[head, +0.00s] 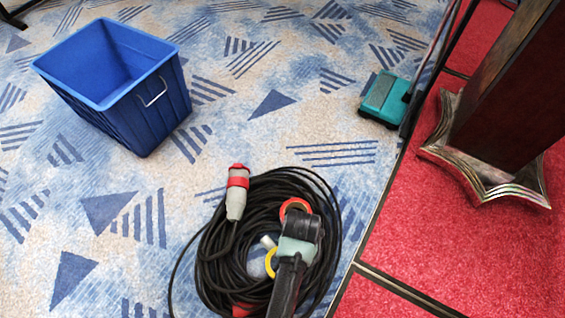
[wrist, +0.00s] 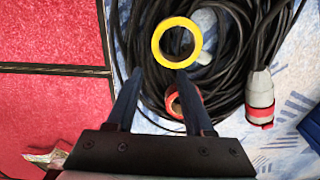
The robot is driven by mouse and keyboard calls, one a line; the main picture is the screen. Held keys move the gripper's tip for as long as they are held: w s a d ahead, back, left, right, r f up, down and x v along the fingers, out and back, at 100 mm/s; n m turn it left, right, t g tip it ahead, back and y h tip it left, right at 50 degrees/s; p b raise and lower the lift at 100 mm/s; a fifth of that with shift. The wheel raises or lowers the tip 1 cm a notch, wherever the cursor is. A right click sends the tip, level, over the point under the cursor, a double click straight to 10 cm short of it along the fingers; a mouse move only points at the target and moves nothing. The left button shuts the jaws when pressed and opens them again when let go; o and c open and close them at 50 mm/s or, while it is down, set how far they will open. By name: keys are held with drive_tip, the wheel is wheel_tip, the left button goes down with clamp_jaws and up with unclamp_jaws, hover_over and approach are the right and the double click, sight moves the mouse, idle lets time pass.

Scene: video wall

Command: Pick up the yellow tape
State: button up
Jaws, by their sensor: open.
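The yellow tape (wrist: 157,47) is a ring on the coiled black cable in the wrist view, just beyond my fingertips and a little to the right. My gripper (wrist: 158,72) is open, with nothing between its fingers. The right fingertip is close to the tape's lower edge; I cannot tell if they touch. In the head view the yellow tape (head: 268,263) lies left of my arm, which partly hides it. My gripper (head: 301,229) is over the coil there, its fingertips not clearly visible.
A red tape ring (head: 286,206) also lies on the black cable coil (head: 213,262), near the grey-red plug (head: 236,192). A blue crate (head: 150,110) stands at the upper left. A teal sweeper (head: 383,98) and a pillar base (head: 480,178) are on the right. Patterned carpet between is clear.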

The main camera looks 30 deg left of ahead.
drive_tip(key=f+b, duration=0.2)
drive_tip(key=f, duration=0.1)
drive_tip(key=f+b, duration=0.1)
drive_tip(key=f, duration=0.2)
drive_tip(key=s+f+b, duration=0.1)
drive_tip(key=f+b, duration=0.1)
drive_tip(key=f, duration=0.1)
drive_tip(key=shift+d+b, duration=0.1)
drive_tip(key=shift+b, duration=0.25)
drive_tip(key=f+b, duration=0.5)
drive_tip(key=shift+d+f, duration=0.2)
drive_tip(key=shift+d, duration=0.15)
drive_tip(key=shift+r, duration=0.1)
clamp_jaws()
idle(0.6)
